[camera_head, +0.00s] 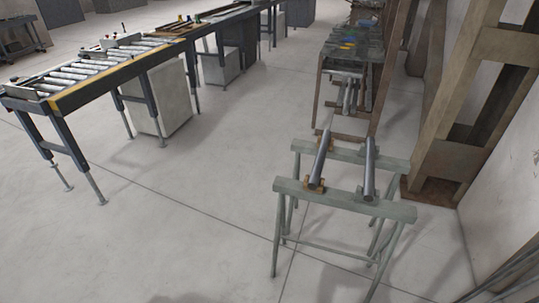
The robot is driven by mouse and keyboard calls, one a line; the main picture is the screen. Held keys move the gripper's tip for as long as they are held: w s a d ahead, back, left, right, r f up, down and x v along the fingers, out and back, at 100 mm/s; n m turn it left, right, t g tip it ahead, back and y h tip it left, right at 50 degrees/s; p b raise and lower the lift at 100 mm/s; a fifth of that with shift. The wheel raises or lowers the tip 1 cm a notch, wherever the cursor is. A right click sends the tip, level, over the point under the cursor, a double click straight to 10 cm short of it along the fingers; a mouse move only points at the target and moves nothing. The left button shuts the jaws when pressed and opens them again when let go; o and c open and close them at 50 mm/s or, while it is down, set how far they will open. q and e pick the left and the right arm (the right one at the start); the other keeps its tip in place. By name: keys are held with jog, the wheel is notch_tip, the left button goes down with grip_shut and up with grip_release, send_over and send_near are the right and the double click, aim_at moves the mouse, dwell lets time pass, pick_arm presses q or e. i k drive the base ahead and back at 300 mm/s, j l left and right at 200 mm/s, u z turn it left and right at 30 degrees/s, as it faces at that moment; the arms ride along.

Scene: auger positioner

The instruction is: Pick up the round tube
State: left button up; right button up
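Two grey metal tubes lie side by side across a pair of pale green sawhorse stands (345,196) at the lower right. The left tube (320,158) rests near small brown-orange blocks at its near end. The right tube (369,167) lies a short gap to its right. At this size I cannot tell for sure which of the two is round.
A roller conveyor (85,72) with yellow edging runs along the upper left, with grey cabinets (160,97) beneath. A cluttered rack (350,50) stands behind the stands. A wooden frame (465,100) and wall close off the right. The floor at left and front is clear.

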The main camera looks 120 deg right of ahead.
aim_at(316, 173)
jog(key=z, duration=4.35)
jog(key=i+j+z, duration=0.1)
jog(key=z, duration=1.5)
jog(key=j+z, duration=0.25)
jog(key=j, duration=0.15)
jog(key=j+z, duration=0.25)
jog(key=j, duration=0.15)
jog(key=k+j+z, duration=0.25)
jog(key=j, duration=0.15)
jog(key=j+z, duration=0.2)
jog(key=j, duration=0.2)
jog(key=k+j+z, duration=0.25)
jog(key=j, duration=0.15)
jog(key=j+z, duration=0.25)
jog(key=k+j+z, duration=0.25)
jog(key=j, duration=0.15)
